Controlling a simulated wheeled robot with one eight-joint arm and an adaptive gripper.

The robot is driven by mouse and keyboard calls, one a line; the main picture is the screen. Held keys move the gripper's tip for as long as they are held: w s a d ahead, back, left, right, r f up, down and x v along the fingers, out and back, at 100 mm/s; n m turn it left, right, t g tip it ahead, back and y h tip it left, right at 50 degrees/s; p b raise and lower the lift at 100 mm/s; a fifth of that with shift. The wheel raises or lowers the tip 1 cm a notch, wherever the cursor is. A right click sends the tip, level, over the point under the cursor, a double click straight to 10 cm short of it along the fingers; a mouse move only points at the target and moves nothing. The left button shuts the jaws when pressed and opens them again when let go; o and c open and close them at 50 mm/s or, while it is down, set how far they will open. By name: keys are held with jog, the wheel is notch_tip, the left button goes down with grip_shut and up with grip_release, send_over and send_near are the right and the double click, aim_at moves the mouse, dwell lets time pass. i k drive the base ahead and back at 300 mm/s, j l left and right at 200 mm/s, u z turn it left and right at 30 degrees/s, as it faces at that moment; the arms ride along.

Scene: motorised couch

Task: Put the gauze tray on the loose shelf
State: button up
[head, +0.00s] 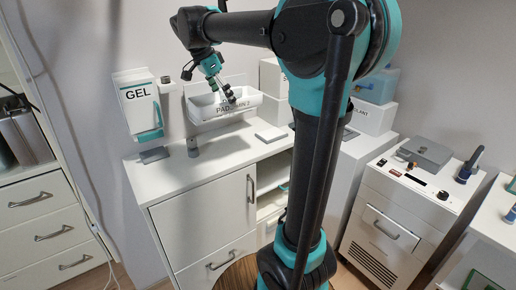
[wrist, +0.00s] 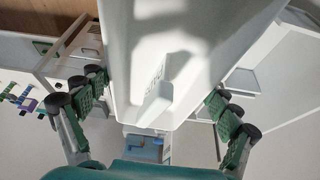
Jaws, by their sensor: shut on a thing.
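A white open-topped tray (head: 243,103) with dark lettering on its front, seemingly the gauze tray, is in front of the wall above the white cabinet. My gripper (head: 229,95) reaches down to it, with its fingers at the tray's near side. In the wrist view a large white walled body (wrist: 160,95), which I take to be the same tray, fills the space between the two fingers of my gripper (wrist: 160,115). The gripper is shut on it. I cannot tell which surface is the loose shelf, nor whether the tray touches anything beneath.
A GEL dispenser (head: 139,102) hangs on the wall at the left. White boxes (head: 373,116) stand to the right, beyond my arm.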

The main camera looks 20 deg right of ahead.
aim_at(278, 176)
jog(key=k+l, duration=0.75)
jog(key=l, duration=0.25)
